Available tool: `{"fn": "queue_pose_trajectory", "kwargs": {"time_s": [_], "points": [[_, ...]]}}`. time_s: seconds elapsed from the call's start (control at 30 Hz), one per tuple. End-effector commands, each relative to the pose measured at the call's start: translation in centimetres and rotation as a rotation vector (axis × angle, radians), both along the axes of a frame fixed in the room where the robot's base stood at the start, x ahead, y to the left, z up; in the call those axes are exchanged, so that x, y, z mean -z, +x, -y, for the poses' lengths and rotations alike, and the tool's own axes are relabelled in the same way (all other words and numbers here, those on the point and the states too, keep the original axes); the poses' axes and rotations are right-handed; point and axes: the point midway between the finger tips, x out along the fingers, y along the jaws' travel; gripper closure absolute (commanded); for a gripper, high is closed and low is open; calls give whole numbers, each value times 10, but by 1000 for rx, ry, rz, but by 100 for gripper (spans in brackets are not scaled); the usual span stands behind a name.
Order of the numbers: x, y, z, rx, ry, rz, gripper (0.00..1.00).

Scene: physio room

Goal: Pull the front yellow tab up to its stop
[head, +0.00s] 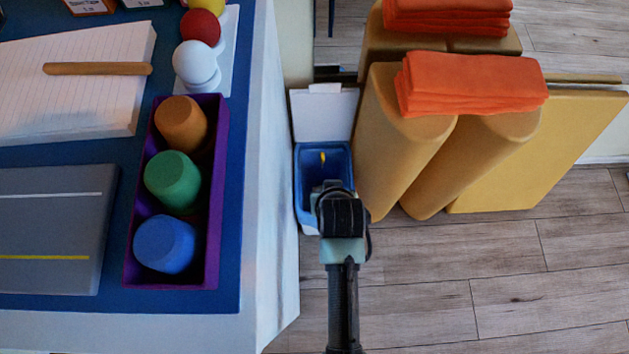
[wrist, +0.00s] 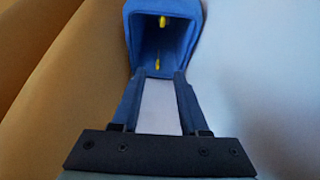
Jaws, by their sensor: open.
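A blue bin (head: 345,160) stands low between the desk and the tan bolsters, open at the top. One small yellow tab (head: 322,158) shows inside it in the head view. The wrist view shows two yellow marks inside the blue bin (wrist: 190,45): an upper one (wrist: 162,21) and a lower one (wrist: 156,63). I cannot tell for sure which is the front tab. My gripper (wrist: 157,75) is open and empty, its fingertips at the bin's lower edge in that view. In the head view my gripper (head: 328,186) covers the near part of the bin.
A white lid-like panel (head: 323,115) stands behind the bin. The desk's pale side (head: 275,200) is close on the left. Tan bolsters (head: 400,130) with orange towels (head: 470,80) stand close on the right. The wooden floor (head: 520,270) at the lower right is clear.

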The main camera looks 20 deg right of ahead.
Motion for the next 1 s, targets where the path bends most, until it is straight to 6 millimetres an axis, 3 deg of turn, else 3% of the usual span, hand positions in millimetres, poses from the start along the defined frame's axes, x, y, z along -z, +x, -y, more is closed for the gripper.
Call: {"fn": "queue_pose_trajectory", "kwargs": {"time_s": [0.03, 0.23, 0.37, 0.7, 1.0], "points": [[23, -11, -1, 6, 10, -33, 56], [47, -26, -2, 13, 25, -80, 56], [63, -19, 0, 12, 25, -79, 56], [128, 7, 7, 12, 25, -77, 56], [157, 19, 10, 11, 23, -76, 56]]}}
